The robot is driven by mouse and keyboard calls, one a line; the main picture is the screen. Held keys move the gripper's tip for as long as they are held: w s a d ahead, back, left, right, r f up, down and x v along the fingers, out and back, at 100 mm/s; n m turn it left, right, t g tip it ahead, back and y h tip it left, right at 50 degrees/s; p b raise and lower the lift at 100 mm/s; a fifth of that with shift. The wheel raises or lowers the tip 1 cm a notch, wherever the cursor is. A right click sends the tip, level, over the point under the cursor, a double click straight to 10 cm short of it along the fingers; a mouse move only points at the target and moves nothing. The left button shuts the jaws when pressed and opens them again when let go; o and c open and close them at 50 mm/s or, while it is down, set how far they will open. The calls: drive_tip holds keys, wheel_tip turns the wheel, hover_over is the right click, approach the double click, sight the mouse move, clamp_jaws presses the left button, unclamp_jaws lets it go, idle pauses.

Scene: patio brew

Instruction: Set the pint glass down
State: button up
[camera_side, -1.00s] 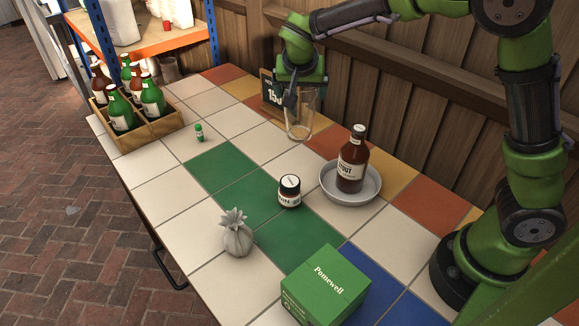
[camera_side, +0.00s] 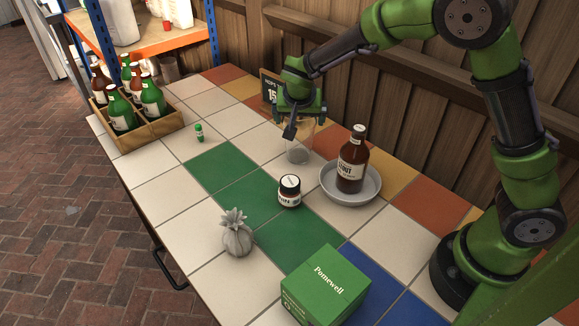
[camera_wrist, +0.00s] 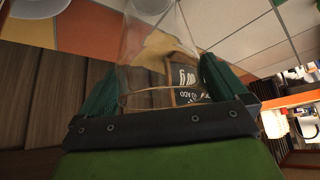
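The clear pint glass (camera_side: 299,150) is upright below my gripper (camera_side: 302,122) in the side view, over a pale tile left of the bottle in the bowl. In the wrist view the glass (camera_wrist: 150,45) lies between my two dark green fingers (camera_wrist: 160,88), which close on it from both sides. Its base is near the tabletop; I cannot tell whether it touches. My gripper hides part of its upper half.
A brown stout bottle (camera_side: 352,165) stands in a grey bowl (camera_side: 371,192) to the right. A chalkboard sign (camera_side: 269,92) is behind.

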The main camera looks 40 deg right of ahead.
drive_tip(key=shift+r, duration=0.1)
drive_tip(key=v, duration=1.2)
drive_tip(key=s+d+r+n+t+y, duration=0.1)
drive_tip(key=s+r+n+y, duration=0.1)
drive_tip(key=s, duration=0.8)
drive_tip(key=s+d+r+n+t+y, duration=0.1)
drive_tip(key=s+r+n+y, duration=0.1)
drive_tip(key=s, duration=0.9)
drive_tip(key=n+y, duration=0.1)
drive_tip(key=y, duration=0.1)
drive_tip(key=shift+t+y, duration=0.3)
